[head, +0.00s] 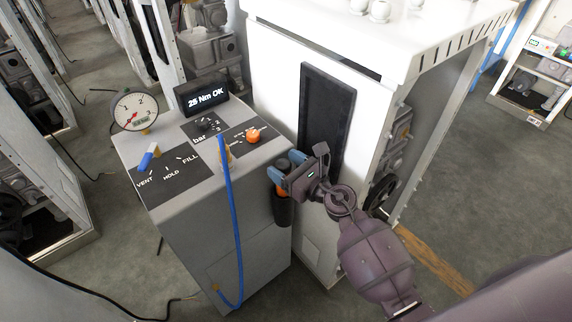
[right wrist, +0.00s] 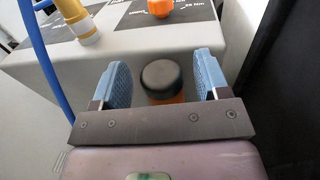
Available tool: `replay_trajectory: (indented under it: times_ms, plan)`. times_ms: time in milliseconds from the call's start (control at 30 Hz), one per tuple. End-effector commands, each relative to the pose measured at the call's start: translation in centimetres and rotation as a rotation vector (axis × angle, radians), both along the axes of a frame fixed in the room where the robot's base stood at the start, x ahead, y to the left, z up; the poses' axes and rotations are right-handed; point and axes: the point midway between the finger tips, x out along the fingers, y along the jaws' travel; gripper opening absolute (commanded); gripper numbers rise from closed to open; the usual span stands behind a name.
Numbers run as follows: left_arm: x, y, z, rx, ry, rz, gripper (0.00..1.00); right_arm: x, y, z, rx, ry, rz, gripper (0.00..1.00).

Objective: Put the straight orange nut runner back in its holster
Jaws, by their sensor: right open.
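The straight orange nut runner (head: 282,188) stands upright at the right side of the grey cabinet, with a black top end and an orange body. Its lower part is hidden in a black holster (head: 284,213) on the cabinet side. My right gripper (head: 287,166) is open at its upper end, with one blue-padded finger on each side. In the right wrist view the black cap (right wrist: 163,76) sits between the pads, with a gap on both sides and a little orange below it. My left gripper is not in view.
The grey cabinet (head: 175,208) carries a gauge (head: 134,109), a display (head: 201,96), a blue-handled valve (head: 147,160) and an orange knob (head: 253,136). A blue hose (head: 236,220) hangs down its front. A white machine enclosure (head: 277,70) stands close behind the gripper.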

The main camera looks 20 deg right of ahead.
Motion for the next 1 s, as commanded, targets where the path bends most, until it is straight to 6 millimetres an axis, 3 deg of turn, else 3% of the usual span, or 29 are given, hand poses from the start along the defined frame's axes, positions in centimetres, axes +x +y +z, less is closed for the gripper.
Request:
replay_trajectory:
  times_ms: [267,700,1000]
  plan:
    - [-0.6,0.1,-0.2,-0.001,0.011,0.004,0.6,-1.0,-0.6,0.0,-0.001,0.002,-0.001,0.68]
    - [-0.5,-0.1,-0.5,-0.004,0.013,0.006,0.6,-8.2,-4.2,0.0,-0.002,0.004,0.0,0.68]
    - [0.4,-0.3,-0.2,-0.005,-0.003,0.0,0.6,-10.5,-5.5,0.2,-0.001,0.002,0.0,0.68]
